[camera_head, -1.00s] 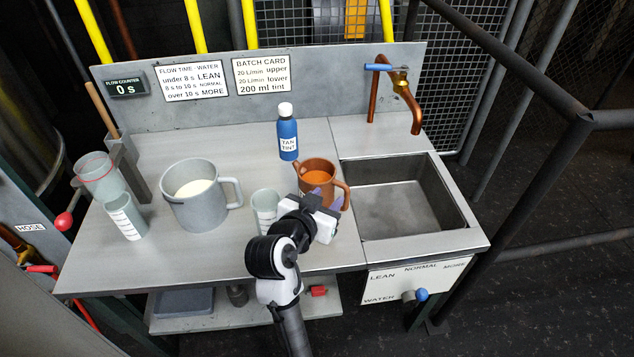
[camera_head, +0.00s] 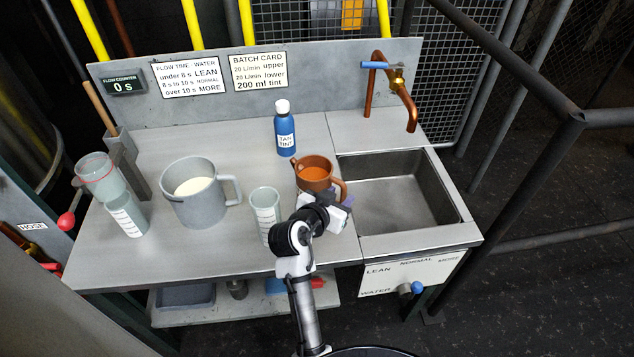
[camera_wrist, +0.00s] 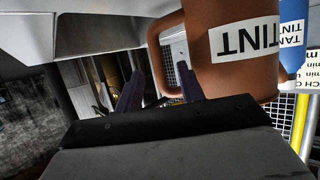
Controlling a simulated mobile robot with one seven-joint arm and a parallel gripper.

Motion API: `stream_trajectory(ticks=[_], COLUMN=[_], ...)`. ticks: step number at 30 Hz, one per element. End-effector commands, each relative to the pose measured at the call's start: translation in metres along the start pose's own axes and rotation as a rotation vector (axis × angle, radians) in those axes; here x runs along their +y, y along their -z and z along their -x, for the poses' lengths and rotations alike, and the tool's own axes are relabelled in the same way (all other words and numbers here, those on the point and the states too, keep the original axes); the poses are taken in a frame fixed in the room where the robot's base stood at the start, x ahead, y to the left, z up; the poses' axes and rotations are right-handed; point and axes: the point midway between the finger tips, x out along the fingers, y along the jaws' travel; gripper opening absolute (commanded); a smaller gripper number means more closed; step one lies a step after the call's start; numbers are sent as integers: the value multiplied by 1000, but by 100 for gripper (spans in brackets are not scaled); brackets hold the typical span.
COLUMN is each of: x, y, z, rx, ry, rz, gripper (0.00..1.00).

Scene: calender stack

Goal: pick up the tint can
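The tint can is an orange-brown mug (camera_head: 312,176) with orange contents, upright on the bench just left of the sink. Its handle points right and toward me. In the wrist view the can (camera_wrist: 235,65) appears upside down with a white TINT label, its handle (camera_wrist: 157,62) on the left. My gripper (camera_wrist: 160,92) is open, its two dark fingers apart, with the handle showing between and just past the tips. I cannot tell whether they touch it. In the head view my gripper (camera_head: 340,204) is at the can's handle side, partly hiding the handle.
A blue TAN TINT bottle (camera_head: 285,130) stands behind the can. A clear measuring cup (camera_head: 265,212) stands close to its left, beside my arm. A grey jug (camera_head: 192,205) is farther left. The sink (camera_head: 400,195) and copper tap (camera_head: 407,95) are to the right.

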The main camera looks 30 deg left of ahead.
Motion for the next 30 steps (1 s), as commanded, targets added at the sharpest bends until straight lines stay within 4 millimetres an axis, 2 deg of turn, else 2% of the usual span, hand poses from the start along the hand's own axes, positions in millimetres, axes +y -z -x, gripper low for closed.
stream_trajectory(ticks=[1, 6, 14, 23, 30], x=[1, 0, 0, 0, 0], y=[5, 3, 1, 1, 1], z=[-7, -27, -30, -30, -30], rx=[-1, 0, 0, 0, 0], ry=[-2, -1, 0, 1, 0], rz=[1, -1, -1, -1, 0], gripper=[39, 39, 39, 1, 0])
